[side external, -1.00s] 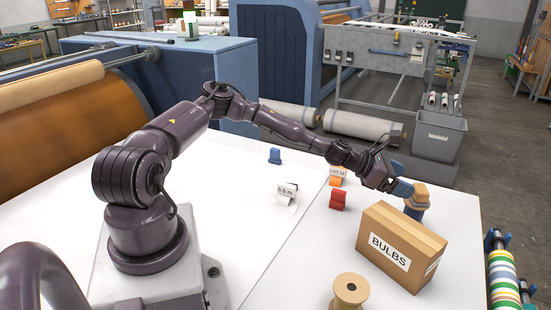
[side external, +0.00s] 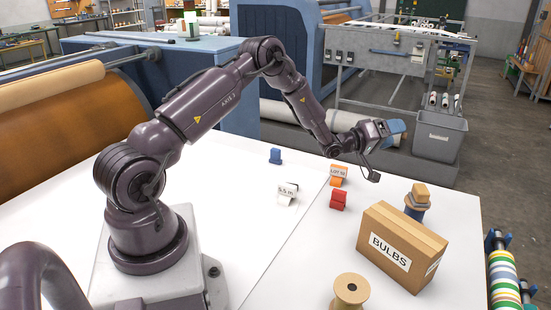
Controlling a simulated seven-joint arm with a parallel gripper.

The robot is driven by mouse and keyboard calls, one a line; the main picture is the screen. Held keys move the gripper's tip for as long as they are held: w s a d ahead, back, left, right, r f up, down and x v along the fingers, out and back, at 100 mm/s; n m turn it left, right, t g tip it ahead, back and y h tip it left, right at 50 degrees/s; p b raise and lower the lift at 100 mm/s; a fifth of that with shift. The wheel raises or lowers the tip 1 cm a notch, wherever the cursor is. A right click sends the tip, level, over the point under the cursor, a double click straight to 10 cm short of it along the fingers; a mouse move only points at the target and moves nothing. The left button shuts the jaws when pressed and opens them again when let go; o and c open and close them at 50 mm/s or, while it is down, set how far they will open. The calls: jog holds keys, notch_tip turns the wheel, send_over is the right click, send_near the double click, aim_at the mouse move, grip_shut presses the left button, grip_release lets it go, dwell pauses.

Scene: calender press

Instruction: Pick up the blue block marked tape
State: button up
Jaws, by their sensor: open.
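A small blue block (side external: 275,156) stands on the white table, left of and behind the other small blocks. No marking can be read on it. A second blue piece (side external: 413,211) stands on the right, behind the carton, with tan pieces on top; no marking can be read on it either. My gripper (side external: 387,152) is open and empty, raised above the table's back right. It is apart from both blue things, well right of the first and up and left of the second.
A white block marked "5.5 m" (side external: 288,195), an orange block marked "LOT 52" (side external: 337,181) and a red block (side external: 338,203) stand mid-table. A BULBS carton (side external: 402,247) and a wooden spool (side external: 350,289) stand at the front right. The table's left part is clear.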

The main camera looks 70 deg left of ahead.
jog(key=s+a+f+m, duration=0.1)
jog(key=s+a+m, duration=0.2)
jog(key=m, duration=0.4)
jog(key=m+g+y, duration=0.6)
jog(key=m+y, duration=0.8)
jog(key=m, duration=1.6)
send_over(274, 152)
jog(key=v, duration=0.6)
notch_tip(274, 152, down, 7)
notch_tip(274, 152, down, 7)
jog(key=shift+w+a+f, duration=0.1)
jog(key=shift+a+f, duration=0.05)
jog(key=shift+w+a+f, duration=0.2)
jog(key=shift+w+a, duration=0.05)
jog(key=shift+x, duration=3.45)
